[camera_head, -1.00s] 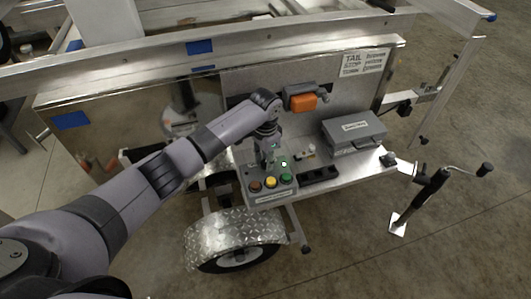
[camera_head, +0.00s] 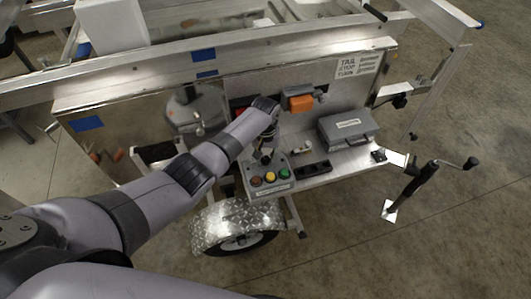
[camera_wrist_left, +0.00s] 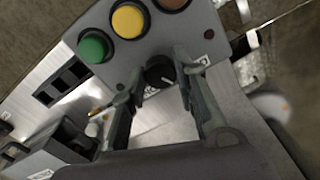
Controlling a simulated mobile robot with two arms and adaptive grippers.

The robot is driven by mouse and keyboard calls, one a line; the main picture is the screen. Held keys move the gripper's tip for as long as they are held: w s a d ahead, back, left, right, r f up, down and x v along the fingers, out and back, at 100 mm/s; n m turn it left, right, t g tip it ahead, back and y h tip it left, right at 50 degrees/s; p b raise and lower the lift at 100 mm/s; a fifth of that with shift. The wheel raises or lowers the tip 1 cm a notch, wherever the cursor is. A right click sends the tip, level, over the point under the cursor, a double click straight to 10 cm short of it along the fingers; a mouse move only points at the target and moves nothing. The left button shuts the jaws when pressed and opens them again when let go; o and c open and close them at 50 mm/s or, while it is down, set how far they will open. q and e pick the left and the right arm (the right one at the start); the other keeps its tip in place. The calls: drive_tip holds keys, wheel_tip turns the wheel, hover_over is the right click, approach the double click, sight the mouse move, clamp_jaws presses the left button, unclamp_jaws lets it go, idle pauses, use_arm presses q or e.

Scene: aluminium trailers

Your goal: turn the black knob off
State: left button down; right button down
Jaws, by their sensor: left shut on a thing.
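A grey control box (camera_head: 266,189) stands on the trailer shelf with red, yellow and green buttons along its front. The black knob (camera_wrist_left: 158,73) is on the box's panel behind the yellow button, in the left wrist view. My left gripper (camera_head: 264,158) reaches down to the panel from above. In the left wrist view its fingers (camera_wrist_left: 160,84) stand on either side of the knob, shut on it. The knob is largely hidden by the gripper in the head view. No lit lamp shows on the panel. My right gripper is not in view.
A grey case (camera_head: 348,129) lies to the right on the shelf, with a black socket strip (camera_head: 314,169) beside the box. An orange and grey device (camera_head: 300,102) hangs on the panel behind. The wheel fender (camera_head: 232,222) is below; a jack (camera_head: 425,185) stands at right.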

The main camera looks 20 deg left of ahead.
sight(266, 159)
use_arm(q)
drive_tip(key=shift+w+n+p, duration=0.1)
drive_tip(key=shift+n+p, duration=0.6)
drive_tip(key=shift+n, duration=1.2)
drive_tip(key=c, duration=1.2)
unclamp_jaws()
drive_tip(key=shift+c, duration=0.2)
wheel_tip(266, 159, up, 12)
